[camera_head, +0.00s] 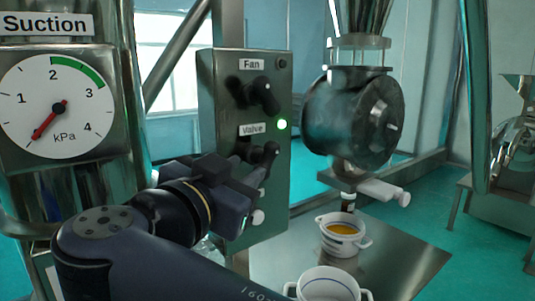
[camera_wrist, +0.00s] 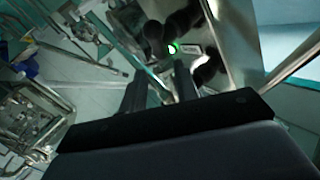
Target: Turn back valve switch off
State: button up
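The valve switch (camera_head: 268,152) is a black knob under the "Valve" label on the grey control panel (camera_head: 225,88). Above it is the black fan knob (camera_head: 262,95). A green light (camera_head: 282,124) glows on the panel and also shows in the wrist view (camera_wrist: 173,49). My gripper (camera_head: 253,170) is in front of the panel, just below and left of the valve switch. In the wrist view its two fingers (camera_wrist: 158,75) stand apart with an empty gap. Dark knobs lie beyond the tips; I cannot tell whether either finger touches one.
A suction gauge (camera_head: 57,107) is at left, its red needle at the lower left. A round dark machine housing (camera_head: 350,120) is right of the panel. A white pot (camera_head: 343,247) with orange contents and another white pot (camera_head: 328,271) stand on the metal table (camera_head: 400,262).

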aim_at(267, 155)
jog(key=p+x, duration=0.4)
jog(key=x, duration=0.6)
jog(key=shift+w+d, duration=0.2)
jog(key=shift+w, duration=0.05)
jog(key=shift+c, duration=0.2)
grip_shut()
